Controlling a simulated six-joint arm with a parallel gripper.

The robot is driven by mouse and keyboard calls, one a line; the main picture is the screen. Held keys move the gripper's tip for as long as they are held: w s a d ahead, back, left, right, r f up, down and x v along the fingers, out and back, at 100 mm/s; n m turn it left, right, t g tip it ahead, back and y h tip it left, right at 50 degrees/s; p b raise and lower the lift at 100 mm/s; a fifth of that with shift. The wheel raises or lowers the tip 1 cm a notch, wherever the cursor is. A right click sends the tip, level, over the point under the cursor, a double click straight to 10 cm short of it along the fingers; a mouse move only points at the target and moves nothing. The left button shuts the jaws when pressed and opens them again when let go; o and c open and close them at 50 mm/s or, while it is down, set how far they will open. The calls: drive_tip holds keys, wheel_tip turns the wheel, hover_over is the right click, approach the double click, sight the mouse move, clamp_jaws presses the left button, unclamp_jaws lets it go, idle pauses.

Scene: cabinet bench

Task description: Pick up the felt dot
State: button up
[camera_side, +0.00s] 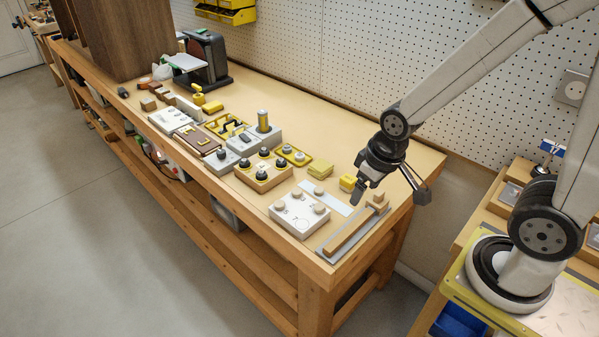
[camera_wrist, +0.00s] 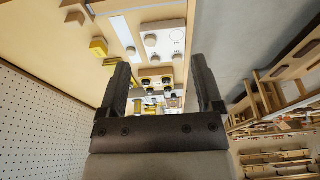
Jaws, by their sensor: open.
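The felt dot may be one of these, but I cannot tell which. In the wrist view the white block (camera_wrist: 163,42) is ahead, with round pieces (camera_wrist: 151,40) and an outlined empty circle on its face. My gripper (camera_side: 367,193) is open and empty, above the bench to the right of the white block and apart from it. In the wrist view its fingers (camera_wrist: 160,62) stand wide with nothing between them.
A wooden bar on a grey plate (camera_side: 335,247) lies along the bench's near end. A yellow block (camera_side: 348,183) is close beside my gripper, and yellow pads (camera_side: 320,169) lie further left. Blocks with knobs (camera_side: 264,174) crowd the bench beyond. A pegboard wall (camera_side: 330,60) stands behind.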

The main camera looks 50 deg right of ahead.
drive_tip(key=n+g, duration=0.2)
drive_tip(key=n, duration=1.3)
approach(319, 189)
drive_tip(key=shift+s+a+f, duration=0.1)
drive_tip(key=shift+a+f, duration=0.05)
drive_tip(key=shift+a, duration=0.25)
drive_tip(key=shift+w+d+f+g, duration=0.25)
drive_tip(key=shift+d+f+g, duration=0.05)
drive_tip(key=shift+f, duration=1.4)
drive_tip(key=shift+f, duration=0.1)
drive_tip(key=shift+f, duration=2.5)
